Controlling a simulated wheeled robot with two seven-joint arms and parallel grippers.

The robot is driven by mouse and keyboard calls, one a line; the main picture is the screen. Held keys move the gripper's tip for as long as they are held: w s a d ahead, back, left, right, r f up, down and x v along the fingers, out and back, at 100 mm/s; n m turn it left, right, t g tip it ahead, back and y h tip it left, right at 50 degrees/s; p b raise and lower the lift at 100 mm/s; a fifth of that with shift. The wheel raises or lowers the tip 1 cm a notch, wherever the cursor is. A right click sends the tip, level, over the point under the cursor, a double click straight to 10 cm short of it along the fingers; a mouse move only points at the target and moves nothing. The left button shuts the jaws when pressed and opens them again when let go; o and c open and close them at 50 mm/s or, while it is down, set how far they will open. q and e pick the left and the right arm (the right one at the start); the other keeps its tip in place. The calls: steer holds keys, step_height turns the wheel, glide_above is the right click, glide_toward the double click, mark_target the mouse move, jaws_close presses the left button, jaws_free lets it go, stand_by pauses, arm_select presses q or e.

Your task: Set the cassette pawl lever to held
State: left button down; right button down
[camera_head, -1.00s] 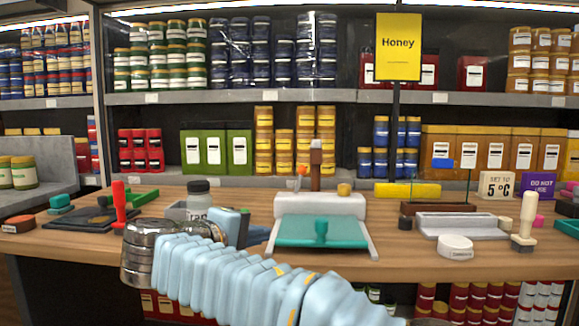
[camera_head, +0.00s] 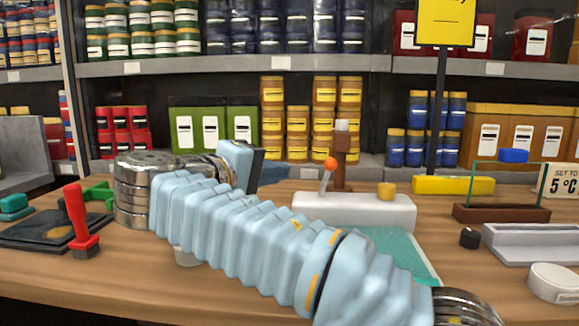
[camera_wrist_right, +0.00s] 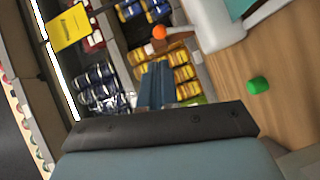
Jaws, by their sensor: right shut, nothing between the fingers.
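The white device (camera_head: 355,210) stands on the wooden counter with a teal plate (camera_head: 395,252) in front, partly hidden by my arm. A thin lever with an orange ball knob (camera_head: 330,163) rises from its left part, leaning slightly right. I cannot tell which setting this is. My right gripper (camera_head: 273,173) is shut and empty, left of the knob and apart from it. In the right wrist view its fingers (camera_wrist_right: 155,85) are together, with the orange knob (camera_wrist_right: 159,32) beyond their tips. My left gripper is not in view.
A brown post (camera_head: 342,160) and a yellow knob (camera_head: 386,190) are on or by the device. A red-handled stamp (camera_head: 78,220) stands at the left. A yellow block (camera_head: 452,185) and a brown holder (camera_head: 502,213) stand at the right. The counter's front is clear.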

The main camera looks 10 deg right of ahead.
mark_target(327, 165)
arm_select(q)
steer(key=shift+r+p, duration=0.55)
arm_select(e)
steer(key=x, duration=1.2)
steer(key=shift+w+d, duration=0.2)
steer(key=shift+d, duration=0.1)
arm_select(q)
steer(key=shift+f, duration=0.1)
arm_select(e)
steer(key=shift+f, duration=0.1)
